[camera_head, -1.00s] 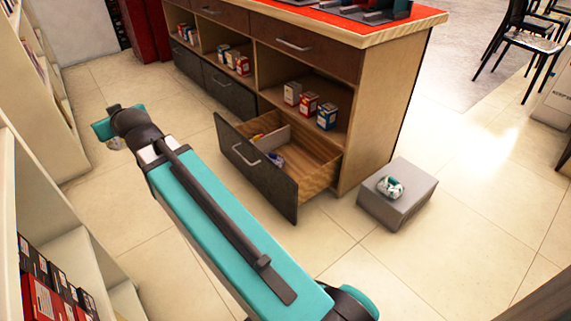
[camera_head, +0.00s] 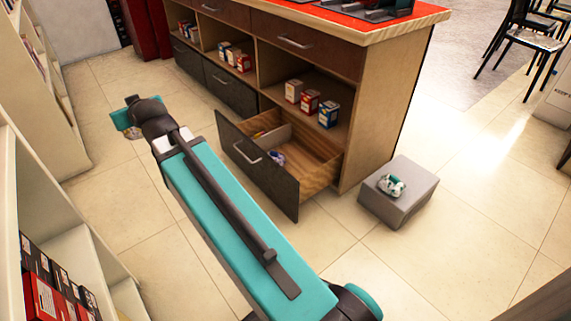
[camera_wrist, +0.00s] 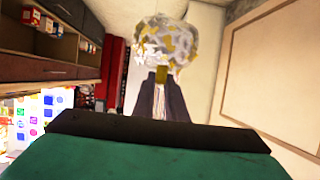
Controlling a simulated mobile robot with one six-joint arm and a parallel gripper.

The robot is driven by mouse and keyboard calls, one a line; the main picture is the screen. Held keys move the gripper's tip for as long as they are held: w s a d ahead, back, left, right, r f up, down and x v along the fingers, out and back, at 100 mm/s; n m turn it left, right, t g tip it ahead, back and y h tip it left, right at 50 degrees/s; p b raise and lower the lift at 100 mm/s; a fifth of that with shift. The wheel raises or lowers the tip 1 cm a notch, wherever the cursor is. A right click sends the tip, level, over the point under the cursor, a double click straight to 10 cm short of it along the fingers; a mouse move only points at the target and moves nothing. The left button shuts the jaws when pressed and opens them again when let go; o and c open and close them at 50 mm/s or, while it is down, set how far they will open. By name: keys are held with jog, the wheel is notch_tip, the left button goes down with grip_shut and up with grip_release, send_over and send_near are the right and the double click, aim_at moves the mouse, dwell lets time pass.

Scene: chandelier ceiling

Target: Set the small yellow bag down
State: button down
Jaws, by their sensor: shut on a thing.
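The small yellow bag (camera_wrist: 165,42), patterned yellow, white and grey, is held at the tips of my gripper (camera_wrist: 162,78) in the wrist view. The two dark fingers are close together on its lower end. In the head view, a small part of the bag (camera_head: 132,133) shows beside the end of my arm at the upper left, above the floor. The fingers themselves are hidden there by the wrist.
An open drawer (camera_head: 262,175) juts from the wooden counter (camera_head: 385,110) and holds a few small items. A shelf unit (camera_head: 75,250) is at left. Tiled floor (camera_head: 125,205) lies clear between.

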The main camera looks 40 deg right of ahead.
dwell(0.3)
jog(key=d+f, duration=0.9)
jog(key=d, duration=0.5)
jog(key=d+f, duration=0.9)
jog(key=d, duration=0.4)
jog(key=s+d+f, duration=0.5)
jog(key=d, duration=0.4)
jog(key=s+d+f, duration=0.5)
jog(key=d+f, duration=0.1)
jog(key=d, duration=0.3)
jog(key=s+d+f+h+b, duration=0.1)
jog(key=s+d+f, duration=0.4)
jog(key=d, duration=0.5)
jog(key=shift+s+f+m, duration=0.15)
jog(key=shift+f+m, duration=0.25)
jog(key=shift+f, duration=0.3)
jog(key=shift+f+b, duration=0.95)
jog(key=shift+f, duration=1.55)
